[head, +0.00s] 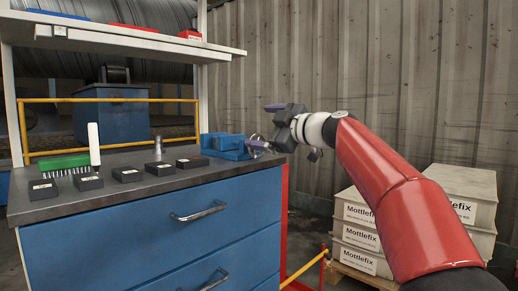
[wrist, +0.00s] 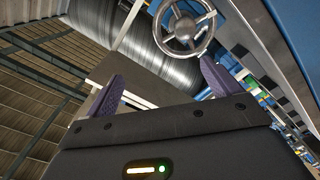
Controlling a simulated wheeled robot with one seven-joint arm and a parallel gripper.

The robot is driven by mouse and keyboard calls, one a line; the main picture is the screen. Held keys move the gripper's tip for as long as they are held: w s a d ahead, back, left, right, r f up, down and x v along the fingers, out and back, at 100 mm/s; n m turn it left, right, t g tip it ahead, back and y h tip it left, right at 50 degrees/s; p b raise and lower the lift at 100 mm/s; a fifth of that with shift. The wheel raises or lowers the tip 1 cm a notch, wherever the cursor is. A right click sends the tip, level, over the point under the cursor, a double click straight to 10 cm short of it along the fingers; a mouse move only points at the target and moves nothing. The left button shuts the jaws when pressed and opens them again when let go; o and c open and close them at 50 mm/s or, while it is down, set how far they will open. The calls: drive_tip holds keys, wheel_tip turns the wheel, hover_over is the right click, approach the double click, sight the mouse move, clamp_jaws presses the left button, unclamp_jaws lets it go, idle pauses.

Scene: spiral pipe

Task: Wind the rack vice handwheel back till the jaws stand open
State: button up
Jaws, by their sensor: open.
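The blue rack vice (head: 224,146) sits on the right end of the bench top in the head view. Its metal handwheel (head: 254,138) faces right and is partly hidden by a finger of my gripper. In the wrist view the spoked handwheel (wrist: 184,27) shows whole or nearly so at the top, beyond the fingertips. My gripper (head: 258,125) is open, its purple fingers spread wide and empty. In the wrist view my gripper (wrist: 160,72) has the wheel ahead of it, toward the right finger. I cannot tell how wide the vice jaws stand.
Several black blocks (head: 127,174) line the bench top (head: 120,197), with a green brush (head: 64,165) and a white upright cylinder (head: 94,143) at left. A shelf (head: 130,36) overhangs the back. Stacked Mottlefix crates (head: 355,238) stand right of the bench, below my arm.

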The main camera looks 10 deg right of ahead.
drive_tip(key=w+d+f+m+p, duration=0.2)
drive_tip(key=w+d+f+m, duration=0.2)
drive_tip(key=m, duration=1.1)
drive_tip(key=shift+w+d+p, duration=0.2)
drive_tip(key=shift+d+p, duration=0.2)
drive_tip(key=shift+d, duration=0.7)
drive_tip(key=shift+p+x, duration=0.45)
drive_tip(key=shift+x, duration=1.15)
drive_tip(key=shift+a+r, duration=0.15)
drive_tip(key=shift+a, duration=0.1)
drive_tip(key=c, duration=0.7)
drive_tip(key=shift+d, duration=0.1)
clamp_jaws()
